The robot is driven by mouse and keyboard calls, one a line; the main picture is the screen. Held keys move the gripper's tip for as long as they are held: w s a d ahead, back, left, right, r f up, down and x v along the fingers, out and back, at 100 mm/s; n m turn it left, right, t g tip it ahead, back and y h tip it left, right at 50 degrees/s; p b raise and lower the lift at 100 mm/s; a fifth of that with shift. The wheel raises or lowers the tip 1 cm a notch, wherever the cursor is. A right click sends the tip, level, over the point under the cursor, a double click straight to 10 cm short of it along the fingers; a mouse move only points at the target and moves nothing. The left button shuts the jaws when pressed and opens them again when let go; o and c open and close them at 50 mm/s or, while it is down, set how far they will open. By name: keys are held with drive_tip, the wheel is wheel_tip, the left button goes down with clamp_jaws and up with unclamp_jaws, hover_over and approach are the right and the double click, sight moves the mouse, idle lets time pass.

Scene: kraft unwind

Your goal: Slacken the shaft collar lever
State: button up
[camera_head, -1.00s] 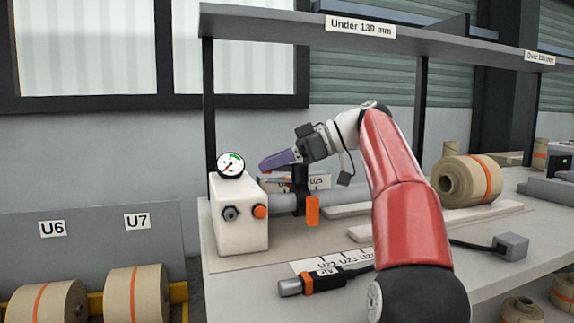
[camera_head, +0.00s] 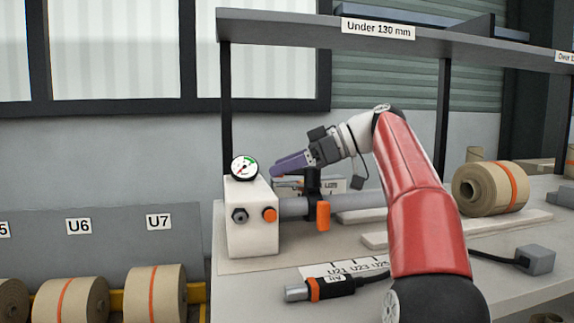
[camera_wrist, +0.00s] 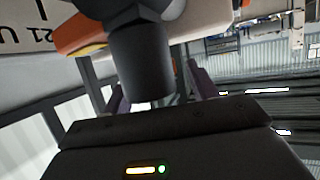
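The shaft collar (camera_head: 313,189) is a black clamp around the grey shaft (camera_head: 293,206), which runs from the white block. Its orange lever (camera_head: 323,215) hangs down on the near side of the shaft. My gripper (camera_head: 275,170) has purple fingers, and in the head view it is above and behind the shaft, between the collar and the gauge. In the wrist view the two fingers (camera_wrist: 160,93) stand apart with nothing seen between their tips. A dark cylindrical part (camera_wrist: 141,58), likely of the collar, and an orange piece (camera_wrist: 80,34), likely the lever, lie close in front. Contact cannot be told.
The white block (camera_head: 252,220) carries a dial gauge (camera_head: 244,168), a dark hex fitting and an orange button (camera_head: 270,215). An air tool (camera_head: 320,288) lies on the bench front. Kraft rolls (camera_head: 490,188) sit right and lower left. A shelf (camera_head: 290,28) spans above.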

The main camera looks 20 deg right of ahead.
drive_tip(key=shift+d, duration=0.1)
drive_tip(key=p+v, duration=0.2)
drive_tip(key=v, duration=0.4)
drive_tip(key=shift+d+r, duration=0.1)
drive_tip(key=shift+r, duration=0.05)
drive_tip(key=shift+s+d+r, duration=0.15)
drive_tip(key=shift+s+d, duration=0.2)
drive_tip(key=shift+d, duration=0.15)
